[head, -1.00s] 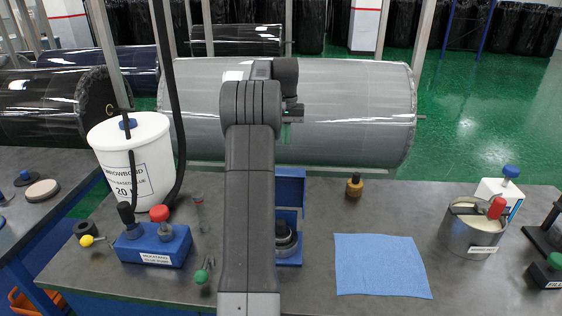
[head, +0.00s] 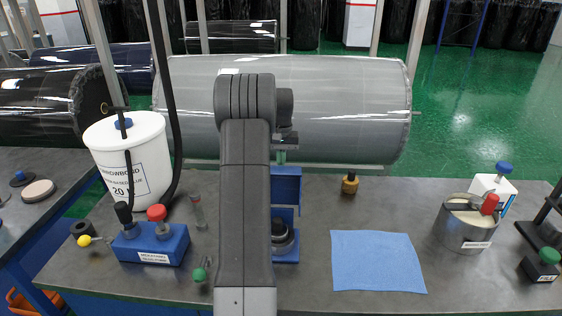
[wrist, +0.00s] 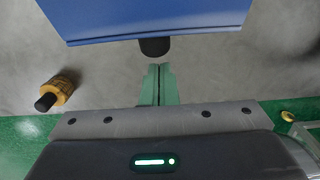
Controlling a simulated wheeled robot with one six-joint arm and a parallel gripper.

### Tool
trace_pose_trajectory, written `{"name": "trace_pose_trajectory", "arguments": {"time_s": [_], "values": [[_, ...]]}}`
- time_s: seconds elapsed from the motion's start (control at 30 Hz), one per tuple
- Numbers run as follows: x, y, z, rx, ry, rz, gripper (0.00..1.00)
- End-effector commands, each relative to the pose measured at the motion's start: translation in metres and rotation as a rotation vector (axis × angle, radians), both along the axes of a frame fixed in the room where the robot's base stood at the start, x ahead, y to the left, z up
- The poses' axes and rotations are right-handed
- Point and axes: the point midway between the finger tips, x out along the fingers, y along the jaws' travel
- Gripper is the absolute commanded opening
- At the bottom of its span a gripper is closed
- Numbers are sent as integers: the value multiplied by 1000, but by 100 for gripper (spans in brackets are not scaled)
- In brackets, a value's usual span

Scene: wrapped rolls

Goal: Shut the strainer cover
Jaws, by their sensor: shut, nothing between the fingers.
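The strainer stands behind my arm in the head view, partly hidden by it. Its blue cover (head: 286,186) stands upright at the back, open, above a blue base (head: 288,259) with a dark round cup (head: 283,236). In the wrist view the blue cover (wrist: 150,18) fills the top, with a black knob (wrist: 155,47) at its lower edge. My gripper's green fingers (wrist: 158,68) are shut and empty, just short of the knob in the picture; I cannot tell whether they touch it.
A blue cloth (head: 377,262) lies to the right. A blue block (head: 150,244) with knobs and a white bucket (head: 130,160) stand left. A metal pot (head: 465,228) is at right.

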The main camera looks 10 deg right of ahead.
Motion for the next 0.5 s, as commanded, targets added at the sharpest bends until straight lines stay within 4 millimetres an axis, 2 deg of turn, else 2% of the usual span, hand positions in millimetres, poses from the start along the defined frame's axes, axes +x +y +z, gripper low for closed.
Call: {"name": "trace_pose_trajectory", "arguments": {"time_s": [0.17, 0.5], "values": [[-8, 2, 3, 1, 2, 0, 0], [-9, 3, 3, 0, 1, 0, 0]]}}
